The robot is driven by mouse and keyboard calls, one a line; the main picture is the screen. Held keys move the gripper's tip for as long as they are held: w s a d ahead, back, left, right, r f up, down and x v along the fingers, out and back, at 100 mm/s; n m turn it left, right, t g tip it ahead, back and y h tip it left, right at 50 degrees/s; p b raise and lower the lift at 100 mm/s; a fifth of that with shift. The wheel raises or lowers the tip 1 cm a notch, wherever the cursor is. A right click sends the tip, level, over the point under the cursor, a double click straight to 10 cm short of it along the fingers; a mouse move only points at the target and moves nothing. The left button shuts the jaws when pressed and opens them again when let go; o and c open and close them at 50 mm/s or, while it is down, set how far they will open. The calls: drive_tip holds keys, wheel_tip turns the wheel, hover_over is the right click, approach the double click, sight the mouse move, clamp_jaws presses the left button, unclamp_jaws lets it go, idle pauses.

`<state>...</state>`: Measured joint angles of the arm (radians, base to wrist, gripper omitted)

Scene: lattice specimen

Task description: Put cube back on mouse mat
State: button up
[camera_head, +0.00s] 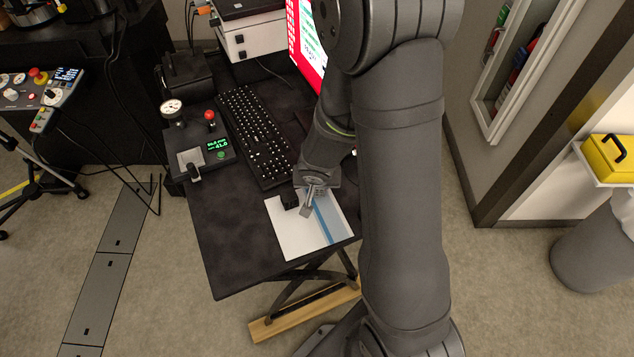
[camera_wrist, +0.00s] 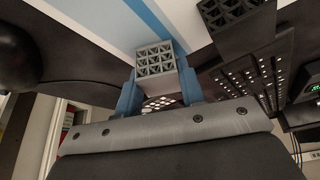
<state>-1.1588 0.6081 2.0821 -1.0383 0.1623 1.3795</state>
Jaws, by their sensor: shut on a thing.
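My gripper (camera_head: 307,207) is over the back part of the white mouse mat (camera_head: 290,238) with blue stripes, near the desk's front right. In the wrist view its blue fingers (camera_wrist: 160,88) are shut on a light grey lattice cube (camera_wrist: 155,62). That cube shows small and grey in the head view (camera_head: 305,211). I cannot tell whether it touches the mat (camera_wrist: 110,20). A dark lattice cube (camera_head: 290,201) is close to the left of the gripper, at the mat's back edge; it also shows in the wrist view (camera_wrist: 247,38), apart from the held cube.
A black keyboard (camera_head: 255,135) lies behind the mat. A device with a green display (camera_head: 210,153) and a red-knobbed lever stands left of it. A red and white screen (camera_head: 305,40) is partly hidden by my arm. The desk's front left (camera_head: 235,240) is clear.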

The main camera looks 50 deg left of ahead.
drive_tip(key=shift+f, duration=0.1)
drive_tip(key=o, duration=1)
drive_tip(key=shift+o, duration=0.2)
drive_tip(key=shift+v, duration=1.2)
drive_tip(key=v, duration=1)
drive_tip(key=shift+w+a+f, duration=0.1)
drive_tip(key=shift+f, duration=0.05)
drive_tip(key=shift+x, duration=5.95)
